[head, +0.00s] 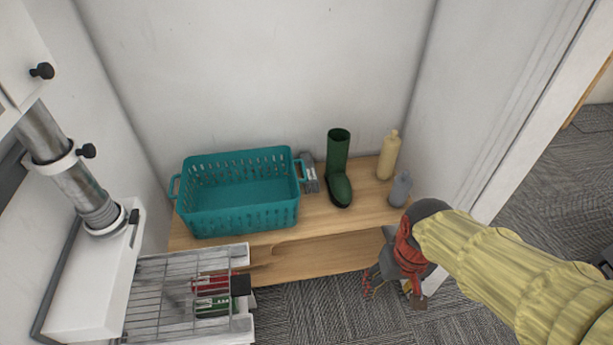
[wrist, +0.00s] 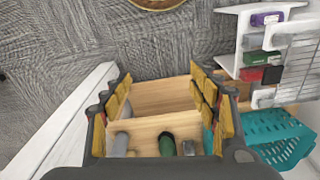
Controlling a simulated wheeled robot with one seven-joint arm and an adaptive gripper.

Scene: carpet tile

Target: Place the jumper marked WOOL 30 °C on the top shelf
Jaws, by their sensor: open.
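My gripper (head: 394,285) hangs at the front right of the wooden bench in the head view. In the wrist view its jaws (wrist: 160,88) are apart with nothing between them. A white rack unit with a wire top (head: 150,290) stands at the lower left in the head view. Red (head: 210,284) and green (head: 215,306) items show through the wires. The wrist view shows a purple item (wrist: 267,18), a green item (wrist: 257,57), a red item (wrist: 252,74) and a black item (wrist: 271,74) at this unit. No WOOL 30 °C mark is readable, so I cannot tell which is the jumper.
The wooden bench (head: 330,262) carries an empty teal basket (head: 240,215), a small grey item (head: 309,180), a green boot (head: 340,188), a cream bottle (head: 387,157) and a grey bottle (head: 400,189). White walls enclose the bench. Carpet (head: 310,310) is open in front.

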